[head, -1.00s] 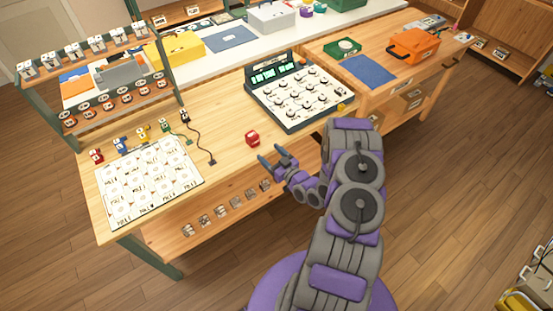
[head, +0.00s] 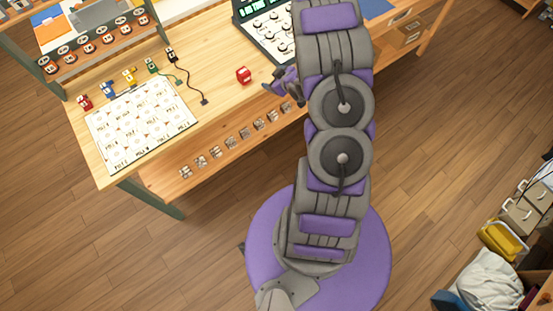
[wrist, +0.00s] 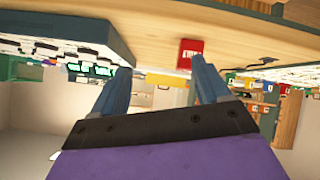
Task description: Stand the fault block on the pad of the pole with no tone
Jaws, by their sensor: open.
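The red fault block (head: 243,75) sits on the wooden bench near its front edge. It also shows in the wrist view (wrist: 190,52), with a white label on its face. My gripper (head: 272,82) is open and empty, just right of the block in the head view. In the wrist view its two blue-grey fingers (wrist: 160,66) point toward the bench edge, with the block beyond the right fingertip. The white pole sheet (head: 139,122) lies on the bench at left, with several marked pads labelled POLE. The pole numbers are too small to read surely.
Small red, blue, yellow and green pieces (head: 129,77) stand along the sheet's back edge. A black cord (head: 188,80) lies between sheet and block. The dial console (head: 262,40) is behind, partly hidden by my arm. A rack of dial phones (head: 100,42) stands back left.

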